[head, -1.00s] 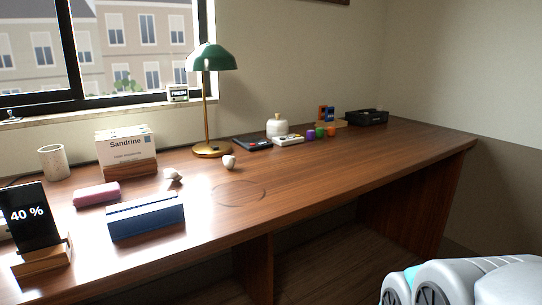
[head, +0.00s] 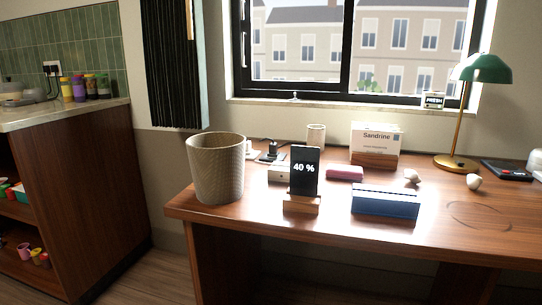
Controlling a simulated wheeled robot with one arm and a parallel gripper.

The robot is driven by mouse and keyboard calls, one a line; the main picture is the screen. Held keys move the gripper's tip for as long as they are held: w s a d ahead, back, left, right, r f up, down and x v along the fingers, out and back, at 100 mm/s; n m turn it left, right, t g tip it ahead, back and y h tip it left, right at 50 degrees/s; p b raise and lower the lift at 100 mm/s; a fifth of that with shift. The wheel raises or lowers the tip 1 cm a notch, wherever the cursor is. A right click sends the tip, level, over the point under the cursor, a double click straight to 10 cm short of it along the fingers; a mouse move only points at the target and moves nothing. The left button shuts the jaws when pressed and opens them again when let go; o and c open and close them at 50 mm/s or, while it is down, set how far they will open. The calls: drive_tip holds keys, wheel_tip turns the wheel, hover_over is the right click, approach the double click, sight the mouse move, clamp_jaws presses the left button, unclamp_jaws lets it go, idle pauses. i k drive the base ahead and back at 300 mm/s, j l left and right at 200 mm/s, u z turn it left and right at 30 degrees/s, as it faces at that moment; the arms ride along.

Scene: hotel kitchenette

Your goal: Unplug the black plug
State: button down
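A black plug (head: 273,146) with a dark cable stands on the desk, in or on a small socket block behind the phone stand. The block is partly hidden, so I cannot tell exactly how the plug sits. Another small black plug or cord (head: 50,70) shows at a white wall socket (head: 52,66) above the counter at the far left. My gripper is not in view.
The desk (head: 440,229) also holds a woven bin (head: 217,168), a phone showing 40 % (head: 304,180), a blue box (head: 386,201), a pink case (head: 344,173), a name card box (head: 375,145) and a green lamp (head: 484,69). A counter (head: 70,113) stands left, with floor between.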

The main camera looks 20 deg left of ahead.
sight(273, 151)
drive_tip(key=u, duration=1.1)
drive_tip(key=i+j+u, duration=0.25)
drive_tip(key=j+u, duration=0.15)
drive_tip(key=i+j+u, duration=0.7)
drive_tip(key=u, duration=0.15)
drive_tip(key=i+j, duration=0.15)
drive_tip(key=i, duration=0.3)
drive_tip(key=i+j, duration=0.2)
drive_tip(key=i, duration=0.25)
drive_tip(key=i+z, duration=0.25)
drive_tip(key=z, duration=0.2)
drive_tip(key=i+z, duration=0.25)
drive_tip(key=z, duration=0.25)
drive_tip(key=i+z, duration=0.25)
drive_tip(key=z, duration=0.2)
drive_tip(key=i+j+z, duration=0.15)
drive_tip(key=z, duration=0.3)
drive_tip(key=i+j+z, duration=0.15)
drive_tip(key=i+z, duration=0.15)
drive_tip(key=z, duration=0.2)
drive_tip(key=i+j+z, duration=0.2)
drive_tip(key=z, duration=0.3)
drive_tip(key=i+j+z, duration=0.2)
drive_tip(key=j+z, duration=0.25)
drive_tip(key=i+j+z, duration=0.15)
drive_tip(key=j+z, duration=0.15)
drive_tip(key=z, duration=0.2)
drive_tip(key=i+j+z, duration=0.15)
